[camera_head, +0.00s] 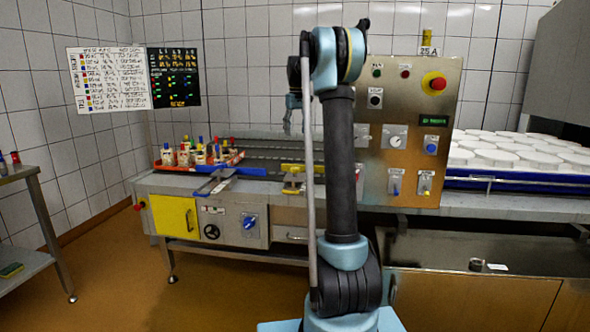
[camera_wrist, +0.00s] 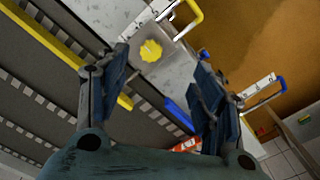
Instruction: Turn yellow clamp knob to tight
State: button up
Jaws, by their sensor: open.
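The yellow clamp knob (camera_wrist: 151,50) shows in the wrist view as a lobed disc on a grey metal plate (camera_wrist: 163,72). My gripper (camera_wrist: 162,64) is open and empty, its two dark blue fingers spread to either side of the view with the knob between and beyond their tips. No finger visibly touches the knob. In the head view, yellow clamp parts (camera_head: 292,190) stand at the conveyor's front edge, just left of my arm; the knob itself is too small to tell there.
In the head view, a red-edged tray of small bottles (camera_head: 200,158) stands left, and a control panel (camera_head: 412,100) stands right.

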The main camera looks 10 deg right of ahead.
send_over(295, 168)
jog(key=f, duration=1.8)
jog(key=shift+w+f, duration=0.15)
jog(key=shift+w, duration=0.05)
jog(key=shift+c, duration=0.6)
jog(key=c, duration=0.9)
